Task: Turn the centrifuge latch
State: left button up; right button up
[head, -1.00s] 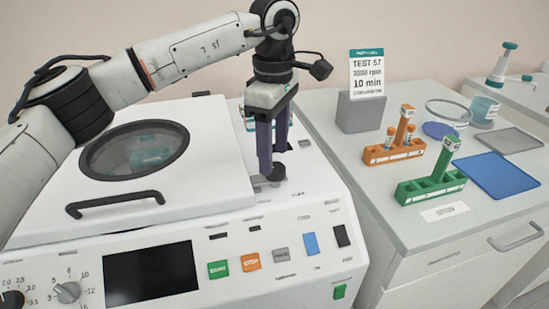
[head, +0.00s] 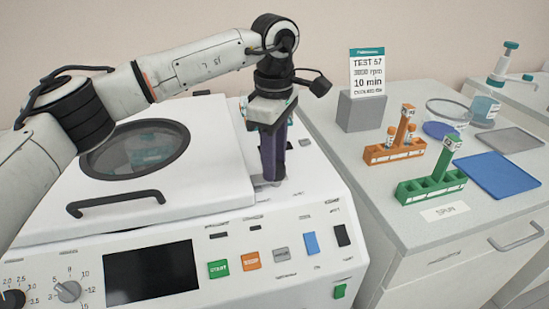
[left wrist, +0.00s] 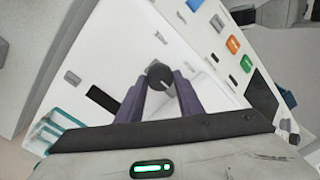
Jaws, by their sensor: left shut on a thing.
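The centrifuge (head: 60,215) is a white machine with its lid (head: 215,150) down; the lid has a round window (head: 135,150) and a black handle (head: 115,203). The latch is a dark round knob beside the lid's right edge. In the left wrist view the latch knob (left wrist: 160,77) shows between the purple fingertips. My left gripper (head: 271,177) points down at the latch and is shut on it. In the head view the fingers hide most of the knob, and a grey latch plate (head: 259,184) shows beside them. My right gripper is not in view.
The front panel has a dark screen (head: 151,274), dials and coloured buttons. On the bench to the right stand an orange tube rack (head: 393,153), a green tube rack (head: 428,188), a blue tray (head: 500,176) and a sign (head: 367,72) on a grey block.

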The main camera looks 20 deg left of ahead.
pick_arm(q)
jog(key=shift+n, duration=0.3)
jog(key=n, duration=0.3)
jog(key=shift+s+n+p, duration=0.1)
jog(key=shift+n+p, duration=0.25)
jog(key=shift+n, duration=0.05)
jog(key=n, duration=0.4)
jog(key=shift+n, duration=0.3)
jog(key=n, duration=0.4)
jog(key=shift+d, duration=0.1)
jog(key=n, duration=0.4)
jog(key=shift+n, duration=0.6)
jog(key=o, duration=1.1)
jog(key=shift+c, duration=0.2)
jog(key=shift+r, duration=0.15)
